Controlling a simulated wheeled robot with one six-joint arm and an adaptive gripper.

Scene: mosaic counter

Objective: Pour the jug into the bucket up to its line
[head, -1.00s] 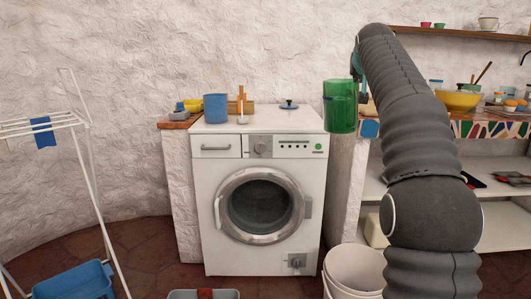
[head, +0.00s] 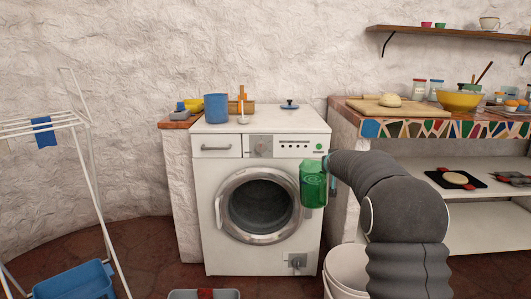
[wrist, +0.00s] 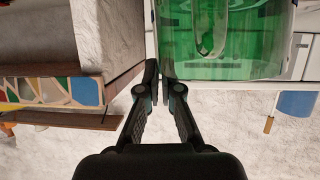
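The green see-through jug (head: 313,187) hangs in the air in front of the right side of the washing machine, roughly upright. My gripper (head: 328,168) is shut on the jug at its right side. In the wrist view, my fingers (wrist: 162,80) are close together at the edge of the jug (wrist: 235,45), which fills the top right. The white bucket (head: 342,284) stands on the floor at the bottom, below and slightly right of the jug, partly hidden by my arm and cut by the picture edge. I cannot see its line or the liquid level.
The washing machine (head: 225,170) stands close behind the jug, with a blue container (head: 215,108) on top. The mosaic counter (head: 400,128) is behind my arm on the right. A drying rack (head: 80,120) and blue basin (head: 75,282) are at left.

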